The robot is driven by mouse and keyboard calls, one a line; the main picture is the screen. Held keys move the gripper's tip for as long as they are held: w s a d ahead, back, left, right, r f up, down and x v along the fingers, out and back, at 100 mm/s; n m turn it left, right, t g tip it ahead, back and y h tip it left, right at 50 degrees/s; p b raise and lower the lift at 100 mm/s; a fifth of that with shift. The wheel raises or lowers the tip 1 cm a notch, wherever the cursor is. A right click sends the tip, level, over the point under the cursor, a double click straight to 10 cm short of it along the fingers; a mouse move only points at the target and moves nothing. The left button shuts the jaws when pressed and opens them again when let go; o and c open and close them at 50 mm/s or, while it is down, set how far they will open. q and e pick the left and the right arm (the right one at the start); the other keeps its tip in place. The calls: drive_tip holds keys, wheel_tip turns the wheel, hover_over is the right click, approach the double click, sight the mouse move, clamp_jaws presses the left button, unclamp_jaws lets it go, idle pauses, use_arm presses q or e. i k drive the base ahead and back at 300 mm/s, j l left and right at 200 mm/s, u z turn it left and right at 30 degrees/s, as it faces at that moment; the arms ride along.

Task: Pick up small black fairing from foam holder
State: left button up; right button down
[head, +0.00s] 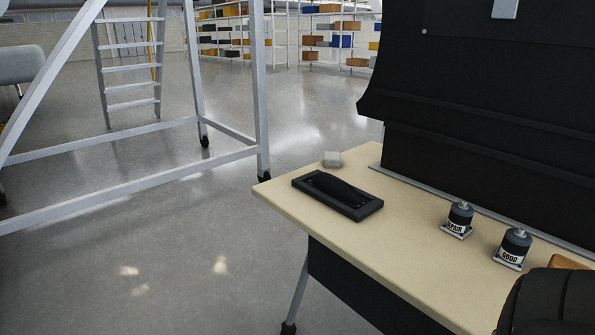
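A small black fairing (338,187), curved and elongated, lies in a black rectangular foam holder (368,210). The holder sits near the left end of a light wooden table (290,205). The fairing is nearly the same colour as the holder, so its lower edges are hard to make out. Neither of my grippers shows in the head view.
A small grey block (332,159) lies behind the holder. Bottles labelled REPAIR (459,217) and GOOD (513,247) stand to the right. A large black panel (480,120) rises behind the table. A dark ridged object (548,303) fills the lower right corner.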

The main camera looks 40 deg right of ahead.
sight(329, 184)
drive_tip(key=i+u, duration=0.25)
drive_tip(key=i, duration=0.55)
drive_tip(key=i+l+u, duration=0.25)
drive_tip(key=i, duration=0.55)
drive_tip(key=i+j+z, duration=0.1)
drive_tip(key=i, duration=0.35)
drive_tip(key=i+j+z, duration=0.15)
drive_tip(key=i, duration=0.25)
drive_tip(key=i+j+z, duration=0.1)
drive_tip(key=i, duration=0.35)
drive_tip(key=z, duration=3.65)
